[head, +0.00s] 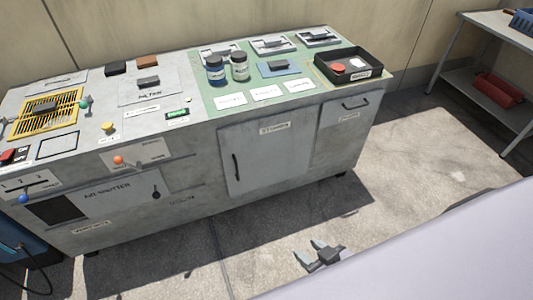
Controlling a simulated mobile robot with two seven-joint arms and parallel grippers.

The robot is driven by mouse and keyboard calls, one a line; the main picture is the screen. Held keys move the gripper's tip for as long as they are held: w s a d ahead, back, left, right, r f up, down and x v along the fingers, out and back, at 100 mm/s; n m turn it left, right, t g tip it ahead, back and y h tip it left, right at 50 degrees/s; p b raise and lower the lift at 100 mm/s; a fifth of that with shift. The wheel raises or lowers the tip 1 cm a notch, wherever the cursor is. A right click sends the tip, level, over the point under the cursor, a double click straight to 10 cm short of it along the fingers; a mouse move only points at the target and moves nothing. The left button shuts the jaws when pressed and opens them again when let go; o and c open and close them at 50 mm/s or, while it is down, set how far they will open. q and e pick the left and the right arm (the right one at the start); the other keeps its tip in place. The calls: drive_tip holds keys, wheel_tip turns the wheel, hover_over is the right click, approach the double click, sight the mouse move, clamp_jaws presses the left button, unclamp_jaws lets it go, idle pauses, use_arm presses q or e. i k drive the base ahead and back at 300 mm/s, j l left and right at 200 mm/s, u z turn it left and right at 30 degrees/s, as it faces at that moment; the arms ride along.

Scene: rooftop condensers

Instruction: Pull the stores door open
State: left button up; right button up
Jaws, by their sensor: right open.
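The stores door (267,159) is a grey panel on the front of the long grey cabinet, with a "STORES" label near its top. It looks shut, flush with the cabinet front. Its dark vertical bar handle (236,167) is near its left edge. My right gripper (311,250) shows low in the head view, below and to the right of the door. My left gripper is not in view.
On the cabinet top stand two jars (215,69) and a black tray (348,65). A drawer with a handle (355,104) is right of the door. A sliding shutter (110,199) is left. A side table (490,80) stands at right. The floor before the door is clear.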

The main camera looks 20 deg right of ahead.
sight(261, 152)
drive_tip(key=i+l+z, duration=0.25)
drive_tip(key=i+l, duration=0.2)
drive_tip(key=l, duration=0.3)
drive_tip(key=i+l+z, duration=0.2)
drive_tip(key=i+l, duration=0.35)
drive_tip(key=l, duration=0.1)
